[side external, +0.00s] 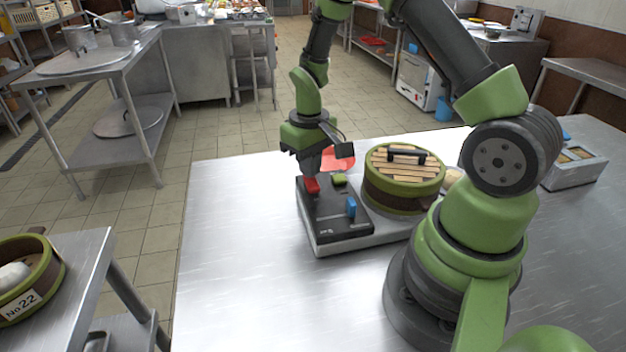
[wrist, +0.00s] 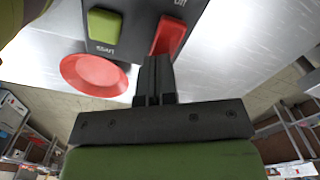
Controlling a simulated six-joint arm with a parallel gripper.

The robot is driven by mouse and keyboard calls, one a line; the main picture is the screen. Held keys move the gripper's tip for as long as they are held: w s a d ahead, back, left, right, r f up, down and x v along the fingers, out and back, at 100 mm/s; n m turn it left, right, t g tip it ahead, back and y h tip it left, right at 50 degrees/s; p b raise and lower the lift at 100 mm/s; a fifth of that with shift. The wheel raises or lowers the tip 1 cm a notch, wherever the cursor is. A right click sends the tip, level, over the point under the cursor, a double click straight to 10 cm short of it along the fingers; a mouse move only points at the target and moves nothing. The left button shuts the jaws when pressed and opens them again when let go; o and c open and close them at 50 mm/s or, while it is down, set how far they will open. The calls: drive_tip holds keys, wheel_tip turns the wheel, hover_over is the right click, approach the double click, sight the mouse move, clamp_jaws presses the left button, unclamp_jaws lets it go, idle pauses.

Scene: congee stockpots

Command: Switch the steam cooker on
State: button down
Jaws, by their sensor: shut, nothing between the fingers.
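The steam cooker has a dark control panel (side external: 327,212) on a grey base, with a round green and brown bamboo steamer (side external: 403,178) to its right. The panel carries a red switch (side external: 311,185), a green switch (side external: 339,179) and a blue switch (side external: 351,207). In the wrist view the red switch (wrist: 168,36) has a label above it reading "Off", partly cut off, and the green switch (wrist: 104,26) has a label that seems to read "start". My gripper (wrist: 154,62) is shut and empty, its tips at the near end of the red switch; touching or just above, I cannot tell.
A red round dish (wrist: 95,75) lies on the metal table (side external: 235,255) just behind the panel. A grey box (side external: 573,170) stands at the table's right. The table's left part is clear. Another steamer (side external: 28,280) is on a separate table at left.

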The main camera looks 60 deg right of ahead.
wheel_tip(320, 180, up, 8)
drive_tip(key=shift+f, duration=0.25)
idle(0.5)
drive_tip(key=shift+r, duration=0.1)
drive_tip(key=s+a+r+t, duration=0.35)
drive_tip(key=a+r, duration=0.25)
drive_tip(key=r, duration=0.5)
drive_tip(key=s+a+r+t+y, duration=0.1)
drive_tip(key=s+a+r+t, duration=0.1)
drive_tip(key=s, duration=0.3)
drive_tip(key=s+a+r+m+t+y, duration=0.1)
drive_tip(key=s+a+r, duration=0.2)
drive_tip(key=s, duration=0.3)
drive_tip(key=shift+s+a+t, duration=0.2)
drive_tip(key=shift+a+t, duration=0.15)
drive_tip(key=shift+a, duration=0.15)
drive_tip(key=shift+w, duration=0.1)
